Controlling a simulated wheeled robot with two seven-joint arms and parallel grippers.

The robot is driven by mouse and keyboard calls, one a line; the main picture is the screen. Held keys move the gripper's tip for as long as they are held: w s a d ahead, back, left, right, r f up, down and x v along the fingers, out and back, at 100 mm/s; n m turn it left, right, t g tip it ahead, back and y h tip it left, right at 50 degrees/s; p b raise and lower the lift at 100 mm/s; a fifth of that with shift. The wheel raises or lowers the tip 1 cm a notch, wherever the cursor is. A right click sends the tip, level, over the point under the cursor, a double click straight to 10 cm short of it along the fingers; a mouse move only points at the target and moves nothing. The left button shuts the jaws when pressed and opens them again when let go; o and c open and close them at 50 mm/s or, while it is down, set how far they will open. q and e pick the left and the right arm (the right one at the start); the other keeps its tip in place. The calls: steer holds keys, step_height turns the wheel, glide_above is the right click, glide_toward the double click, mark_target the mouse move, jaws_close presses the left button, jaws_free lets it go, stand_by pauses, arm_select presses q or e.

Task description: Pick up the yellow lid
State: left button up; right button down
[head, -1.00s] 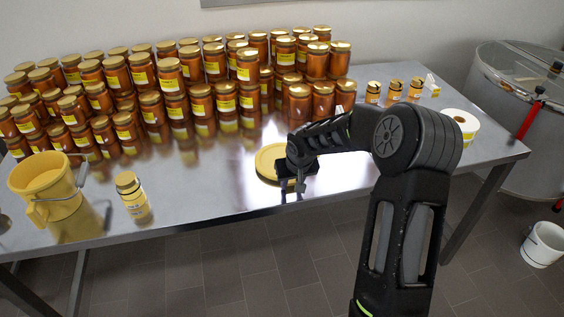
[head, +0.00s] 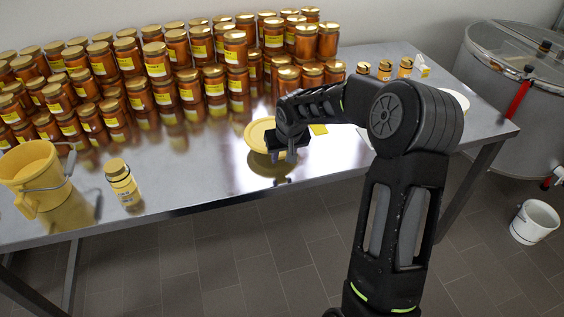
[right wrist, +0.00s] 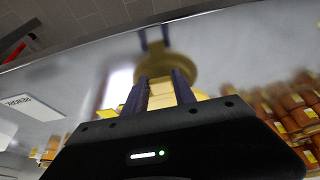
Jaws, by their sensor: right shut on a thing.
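The yellow lid (head: 259,135) is a flat round disc above the front part of the steel table, with its dark reflection beneath it. My right gripper (head: 281,155) is shut on the lid's near right edge and holds it clear of the table top. In the right wrist view, yellow shows between the two fingers (right wrist: 162,92), with the round reflection beyond. Part of the lid is hidden behind the gripper. My left gripper is not in view.
The steel table (head: 190,180) carries many stacked honey jars (head: 165,75) behind the lid. A yellow bucket (head: 38,175) and a single small jar (head: 122,182) stand at left. Three small jars (head: 384,70) stand at back right. A steel tank (head: 505,100) is beyond.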

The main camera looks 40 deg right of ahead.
step_height(320, 180, up, 6)
steer(key=shift+r+b, duration=0.2)
steer(key=shift+b, duration=0.15)
steer(key=shift+a, duration=0.1)
stand_by(0.3)
